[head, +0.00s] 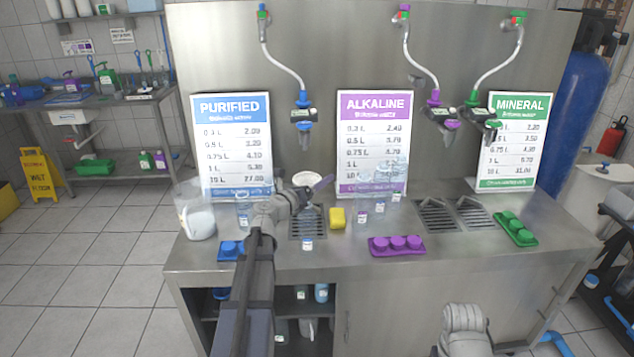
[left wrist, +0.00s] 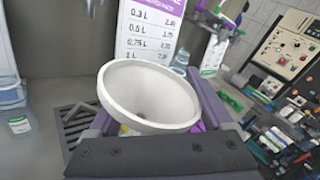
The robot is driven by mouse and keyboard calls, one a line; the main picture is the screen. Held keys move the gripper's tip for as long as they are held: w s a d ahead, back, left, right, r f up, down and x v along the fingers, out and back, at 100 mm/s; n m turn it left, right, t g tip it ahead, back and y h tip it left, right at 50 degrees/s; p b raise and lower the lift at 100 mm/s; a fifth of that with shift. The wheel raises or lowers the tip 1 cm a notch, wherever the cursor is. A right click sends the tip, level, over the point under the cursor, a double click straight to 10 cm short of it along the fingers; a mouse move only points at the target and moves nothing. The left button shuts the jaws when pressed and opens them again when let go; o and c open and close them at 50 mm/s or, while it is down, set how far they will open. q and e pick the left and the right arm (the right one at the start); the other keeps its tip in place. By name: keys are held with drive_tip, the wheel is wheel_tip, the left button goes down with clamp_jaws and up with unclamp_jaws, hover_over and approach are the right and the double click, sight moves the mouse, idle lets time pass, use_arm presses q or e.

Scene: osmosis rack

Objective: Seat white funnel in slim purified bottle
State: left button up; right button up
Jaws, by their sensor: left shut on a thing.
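My left gripper (head: 312,188) is shut on the white funnel (head: 306,179) and holds it above the counter near the left drain grate. In the left wrist view the funnel (left wrist: 150,95) shows its wide mouth tilted toward the camera, between the fingers; its spout is hidden. A clear bottle (head: 243,212) stands left of the gripper, before the PURIFIED sign. Another clear bottle with a blue-and-white label (head: 307,243) stands in front of the grate. I cannot tell for sure which is the slim purified bottle. My right gripper is not seen; only part of the right arm shows.
A large clear jug (head: 197,212) stands at the counter's left. A blue cap tray (head: 230,250), yellow sponge (head: 337,217), purple cap tray (head: 396,246) and green cap tray (head: 515,229) lie on the counter. Several clear bottles (head: 378,200) stand before the ALKALINE sign. A tap (head: 303,118) hangs above the grate.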

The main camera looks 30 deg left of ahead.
use_arm(q)
drive_tip(key=shift+f, duration=0.2)
drive_tip(key=shift+f+b, duration=0.9)
drive_tip(key=shift+b, duration=0.25)
drive_tip(key=shift+f, duration=0.15)
drive_tip(key=shift+f+b, duration=0.3)
drive_tip(key=shift+b, duration=0.1)
drive_tip(key=o, duration=1.2)
drive_tip(key=shift+s, duration=0.1)
